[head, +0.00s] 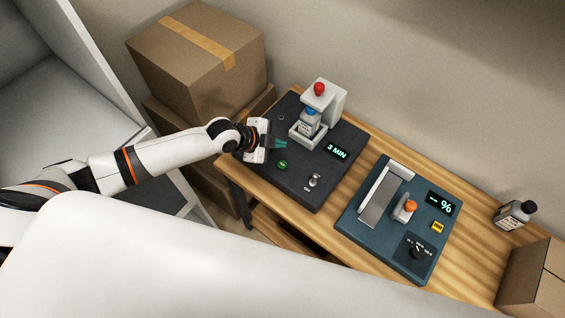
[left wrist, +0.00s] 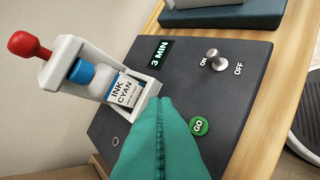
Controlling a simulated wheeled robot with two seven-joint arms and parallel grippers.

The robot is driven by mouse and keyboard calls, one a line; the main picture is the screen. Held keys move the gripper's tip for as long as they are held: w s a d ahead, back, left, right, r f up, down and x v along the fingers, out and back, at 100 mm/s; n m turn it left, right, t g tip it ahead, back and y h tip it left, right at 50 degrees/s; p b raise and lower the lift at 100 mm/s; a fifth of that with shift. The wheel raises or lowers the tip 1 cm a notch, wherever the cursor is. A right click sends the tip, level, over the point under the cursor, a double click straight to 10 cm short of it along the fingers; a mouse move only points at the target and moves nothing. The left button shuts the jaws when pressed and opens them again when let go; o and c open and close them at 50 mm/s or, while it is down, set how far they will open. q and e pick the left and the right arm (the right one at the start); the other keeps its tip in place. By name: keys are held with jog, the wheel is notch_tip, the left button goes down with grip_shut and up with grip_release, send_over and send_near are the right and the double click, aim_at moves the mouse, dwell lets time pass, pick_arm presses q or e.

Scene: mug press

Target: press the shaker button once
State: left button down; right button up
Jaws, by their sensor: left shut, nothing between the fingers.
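The shaker is a dark grey unit (head: 345,130) on the wooden table, with a lit "3 MIN" display (head: 338,152). Its round green GO button (head: 282,165) shows clearly in the left wrist view (left wrist: 200,126). A white holder (head: 333,98) with a red knob (head: 319,89) holds a blue-capped bottle (head: 308,122), labelled INK CYAN in the left wrist view (left wrist: 121,91). My left gripper (head: 284,143) is shut and empty, its teal fingertips over the unit between holder and button. In the left wrist view the fingertips (left wrist: 164,101) are left of the button, apart from it. My right gripper is not in view.
A toggle switch (head: 315,181) marked ON and OFF stands on the shaker's front right. A blue-grey device (head: 357,228) with a % display sits to the right. A dark-capped bottle (head: 513,215) and a box (head: 535,275) are farther right. Cardboard boxes (head: 195,75) stand left.

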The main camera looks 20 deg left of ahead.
aim_at(279, 166)
pick_arm(q)
jog(key=shift+f, duration=0.15)
notch_tip(279, 166, down, 8)
jog(key=b, duration=0.7)
jog(key=shift+f, duration=0.25)
dwell(1.5)
jog(key=shift+f+b, duration=0.45)
jog(key=shift+b, duration=0.1)
jog(key=shift+f+b, duration=0.45)
dwell(0.4)
dwell(0.4)
jog(key=shift+r+p, duration=0.7)
jog(key=shift+r, duration=0.2)
jog(key=shift+r, duration=0.1)
